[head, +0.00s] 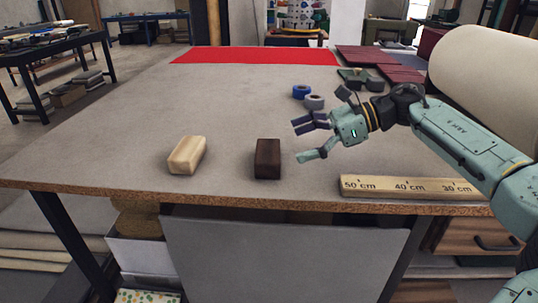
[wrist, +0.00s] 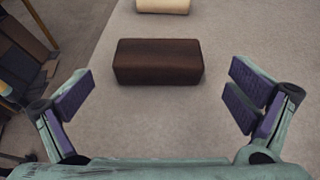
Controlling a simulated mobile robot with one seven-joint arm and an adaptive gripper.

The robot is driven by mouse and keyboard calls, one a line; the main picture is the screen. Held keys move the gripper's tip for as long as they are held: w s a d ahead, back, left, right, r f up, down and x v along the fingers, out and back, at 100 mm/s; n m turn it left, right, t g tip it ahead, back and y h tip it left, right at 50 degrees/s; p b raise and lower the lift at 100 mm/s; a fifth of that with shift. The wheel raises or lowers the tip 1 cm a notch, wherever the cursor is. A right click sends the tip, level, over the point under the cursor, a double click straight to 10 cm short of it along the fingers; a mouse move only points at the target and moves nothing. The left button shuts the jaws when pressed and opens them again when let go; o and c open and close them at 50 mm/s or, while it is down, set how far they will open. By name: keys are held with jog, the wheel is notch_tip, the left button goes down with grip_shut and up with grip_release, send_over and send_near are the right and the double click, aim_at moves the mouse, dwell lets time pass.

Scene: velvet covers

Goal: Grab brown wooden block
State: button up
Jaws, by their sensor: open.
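The brown wooden block (head: 268,159) is dark brown and sits on the grey table near its front edge, in the middle of the head view. My gripper (head: 307,140) is to the right of the block, pointing left toward it, open and empty. In the wrist view the brown block (wrist: 158,61) lies ahead of my open gripper (wrist: 160,105), between the lines of the two fingers, and is not touched. Its full front face and top show.
A pale wooden block (head: 187,155) lies left of the brown one; it also shows in the wrist view (wrist: 163,5). A wooden ruler (head: 410,187) lies along the front edge. Blue (head: 301,92) and grey (head: 314,102) rolls stand behind my gripper. A red sheet (head: 255,55) covers the back.

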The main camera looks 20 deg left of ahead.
aim_at(270, 150)
jog(key=p+x, duration=0.2)
jog(key=x, duration=0.5)
jog(key=shift+s+a, duration=0.15)
jog(key=shift+a, duration=0.05)
jog(key=shift+c, duration=0.2)
jog(key=c, duration=0.9)
jog(key=shift+r, duration=0.1)
